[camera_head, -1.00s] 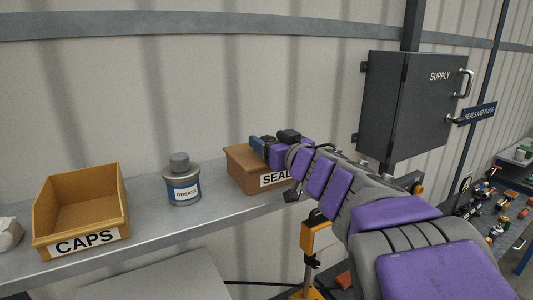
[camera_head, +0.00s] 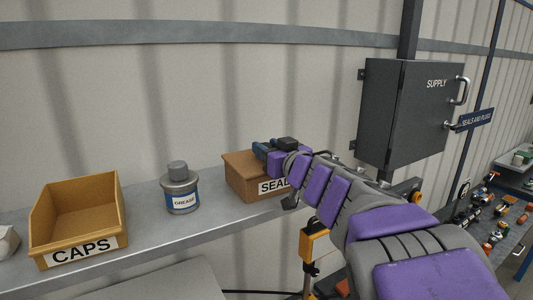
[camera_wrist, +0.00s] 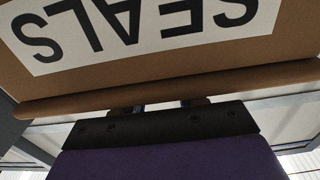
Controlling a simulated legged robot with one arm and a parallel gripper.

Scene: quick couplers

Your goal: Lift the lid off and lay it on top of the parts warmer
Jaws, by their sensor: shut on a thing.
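The shelf (camera_head: 140,213) also holds an open yellow CAPS bin (camera_head: 80,215) and a GREASE can (camera_head: 180,190). A dark SUPPLY cabinet (camera_head: 410,110) hangs on the wall at right. A bench with several small parts (camera_head: 490,220) is at far right.

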